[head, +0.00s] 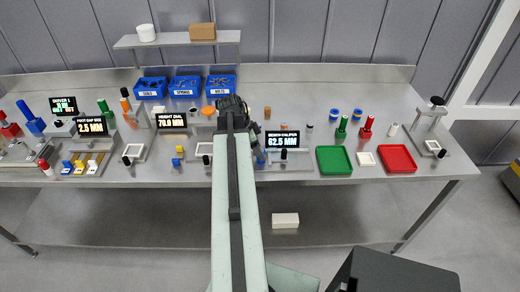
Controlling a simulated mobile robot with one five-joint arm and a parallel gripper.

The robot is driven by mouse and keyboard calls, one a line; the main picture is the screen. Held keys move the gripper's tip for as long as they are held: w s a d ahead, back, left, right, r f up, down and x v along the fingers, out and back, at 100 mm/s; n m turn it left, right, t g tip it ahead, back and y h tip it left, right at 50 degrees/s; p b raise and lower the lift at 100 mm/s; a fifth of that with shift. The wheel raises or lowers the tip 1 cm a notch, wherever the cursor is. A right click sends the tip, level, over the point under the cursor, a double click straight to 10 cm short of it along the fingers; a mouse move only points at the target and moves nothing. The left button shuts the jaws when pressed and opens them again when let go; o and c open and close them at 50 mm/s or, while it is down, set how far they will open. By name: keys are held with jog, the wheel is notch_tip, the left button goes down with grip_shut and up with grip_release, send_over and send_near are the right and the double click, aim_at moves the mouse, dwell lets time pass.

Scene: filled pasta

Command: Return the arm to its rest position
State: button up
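My arm reaches straight forward from the bottom of the head view, out over the front of the metal workbench (400,182). My gripper (236,106) is at the arm's far end, above the middle of the bench, in front of the blue bins. Its fingers are small, dark and partly hidden by the wrist, so I cannot tell whether they are open or shut. I see nothing clearly held. The arm covers part of the bench just left of the 62.5 MM display (283,139).
Blue bins (187,86) stand behind my gripper. Left are the 70.0 MM display (171,121), the 2.5 MM display (90,126) and several small fixtures. Right are a green tray (334,160), a red tray (397,158) and a stand (430,120). A shelf (180,40) is behind.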

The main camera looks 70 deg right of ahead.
jog(key=p+v, duration=0.4)
jog(key=v, duration=0.1)
jog(key=shift+r, duration=0.3)
jog(key=shift+w, duration=0.1)
jog(key=w+a+f+n+t+b, duration=0.3)
jog(key=w+a+n, duration=0.5)
jog(key=w+a, duration=1.8)
jog(key=w+a+f+n+y, duration=0.1)
jog(key=w+a+n, duration=0.2)
jog(key=a+n, duration=0.7)
jog(key=w+a+f+n+y, duration=0.1)
jog(key=w+a+n, duration=0.2)
jog(key=a+n, duration=0.7)
jog(key=a, duration=0.9)
jog(key=shift+w+a+f+n+t+y+b, duration=0.3)
jog(key=shift+a+n+t+y+b, duration=0.1)
